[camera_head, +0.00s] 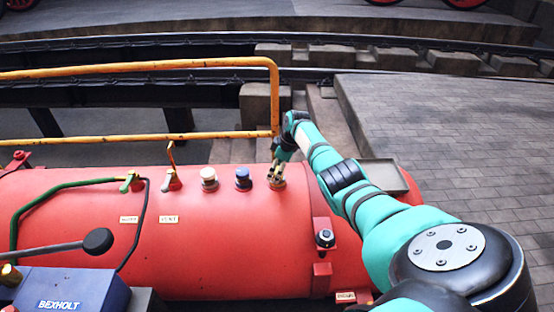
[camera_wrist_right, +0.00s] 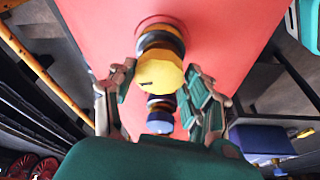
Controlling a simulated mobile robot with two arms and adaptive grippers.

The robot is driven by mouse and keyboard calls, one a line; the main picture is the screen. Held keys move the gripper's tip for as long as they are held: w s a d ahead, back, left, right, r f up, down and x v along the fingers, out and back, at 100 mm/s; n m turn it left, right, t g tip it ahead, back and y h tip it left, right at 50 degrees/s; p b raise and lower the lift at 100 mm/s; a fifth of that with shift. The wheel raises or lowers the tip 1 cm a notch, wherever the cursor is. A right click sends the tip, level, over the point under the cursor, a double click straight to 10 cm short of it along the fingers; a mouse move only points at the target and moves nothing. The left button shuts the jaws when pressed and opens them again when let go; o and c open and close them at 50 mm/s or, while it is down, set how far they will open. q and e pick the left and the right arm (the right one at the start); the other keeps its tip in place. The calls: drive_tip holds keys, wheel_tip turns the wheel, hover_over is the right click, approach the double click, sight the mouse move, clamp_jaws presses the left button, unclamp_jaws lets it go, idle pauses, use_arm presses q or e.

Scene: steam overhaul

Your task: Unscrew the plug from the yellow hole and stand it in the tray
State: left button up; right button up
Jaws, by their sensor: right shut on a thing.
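The plug (camera_wrist_right: 161,70) has a yellow faceted head above dark and brass-coloured rings, and it stands on the red boiler in the right wrist view. My right gripper (camera_head: 277,176) reaches down to it at the right end of the row of fittings. Its fingers (camera_wrist_right: 163,84) are on either side of the yellow head, shut on it. The hole under the plug is hidden. The grey tray (camera_head: 404,189) lies at the right end of the boiler, partly behind my right arm. My left gripper is not in view.
A blue-capped fitting (camera_head: 243,178) and a white-capped fitting (camera_head: 209,178) stand left of the plug. Two valve handles (camera_head: 131,181) (camera_head: 172,180) are further left. An orange rail (camera_head: 150,67) runs behind. A blue box (camera_head: 70,291) is at lower left.

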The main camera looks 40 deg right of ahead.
drive_tip(key=shift+a+f, duration=0.1)
drive_tip(key=shift+a, duration=0.3)
drive_tip(key=c, duration=0.4)
drive_tip(key=shift+s+d, duration=0.1)
drive_tip(key=shift+c, duration=1.2)
drive_tip(key=shift+d+r+p, duration=0.1)
drive_tip(key=shift+r+p, duration=0.3)
drive_tip(key=shift+p, duration=0.15)
drive_tip(key=shift+r+p, duration=0.5)
drive_tip(key=shift+r, duration=0.4)
wheel_tip(320, 180, up, 4)
drive_tip(key=p, duration=0.3)
drive_tip(key=shift+d+p, duration=0.15)
drive_tip(key=shift+p, duration=0.2)
drive_tip(key=shift+f, duration=0.1)
